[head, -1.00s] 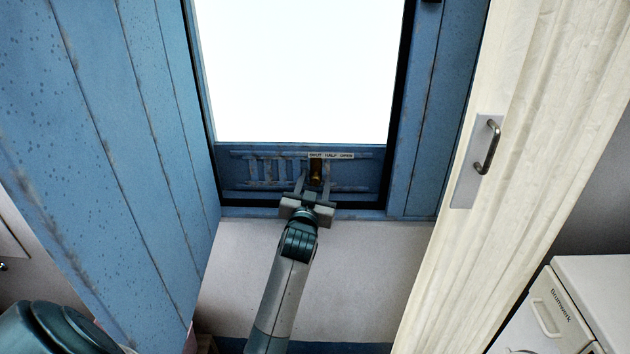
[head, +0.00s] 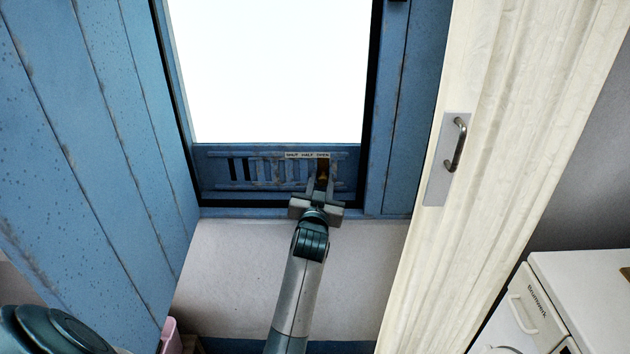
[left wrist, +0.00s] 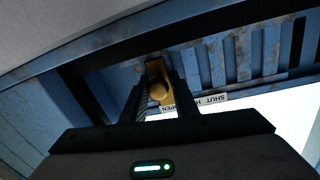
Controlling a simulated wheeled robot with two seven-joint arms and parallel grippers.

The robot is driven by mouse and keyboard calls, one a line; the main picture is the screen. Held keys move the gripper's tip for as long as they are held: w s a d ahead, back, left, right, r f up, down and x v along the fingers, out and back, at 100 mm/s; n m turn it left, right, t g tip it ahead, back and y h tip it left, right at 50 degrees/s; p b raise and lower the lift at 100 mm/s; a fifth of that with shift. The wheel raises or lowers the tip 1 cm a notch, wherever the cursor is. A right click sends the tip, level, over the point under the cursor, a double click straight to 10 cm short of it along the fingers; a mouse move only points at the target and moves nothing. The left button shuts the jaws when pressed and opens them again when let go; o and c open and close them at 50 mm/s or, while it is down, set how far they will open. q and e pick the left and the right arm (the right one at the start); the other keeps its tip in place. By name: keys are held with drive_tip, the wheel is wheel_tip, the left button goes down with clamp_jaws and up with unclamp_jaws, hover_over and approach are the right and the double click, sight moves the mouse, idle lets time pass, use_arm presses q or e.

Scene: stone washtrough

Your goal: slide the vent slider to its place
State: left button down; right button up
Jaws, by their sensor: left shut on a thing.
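The vent slider (head: 268,170) is a blue slatted plate in the panel below the bright window. Its brass knob (head: 322,170) stands under the word OPEN at the right end of the white label (head: 307,156), which reads SHUT HALF OPEN. My left gripper (head: 320,184) reaches up from below, with its fingers shut on the knob. In the left wrist view the round knob (left wrist: 158,89) sits between the two dark fingers, and the label (left wrist: 208,101) appears upside down beside them. The fingers hide part of the knob's plate. My right gripper is not in view.
A blue plank door (head: 90,150) fills the left. A cream panel (head: 500,160) with a metal handle (head: 455,145) stands at the right. A white appliance (head: 545,310) is at the lower right. The pale wall (head: 240,275) below the vent is bare.

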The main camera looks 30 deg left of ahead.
use_arm(q)
drive_tip(key=shift+w+d, duration=0.1)
drive_tip(key=shift+d, duration=0.15)
drive_tip(key=c, duration=1.7)
unclamp_jaws()
drive_tip(key=shift+r, duration=0.1)
drive_tip(key=shift+c, duration=0.2)
drive_tip(key=shift+o, duration=1.3)
drive_tip(key=shift+w+d, duration=0.2)
drive_tip(key=shift+d, duration=0.05)
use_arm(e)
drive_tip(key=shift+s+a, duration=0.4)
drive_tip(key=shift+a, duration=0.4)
use_arm(q)
drive_tip(key=shift+a, duration=0.1)
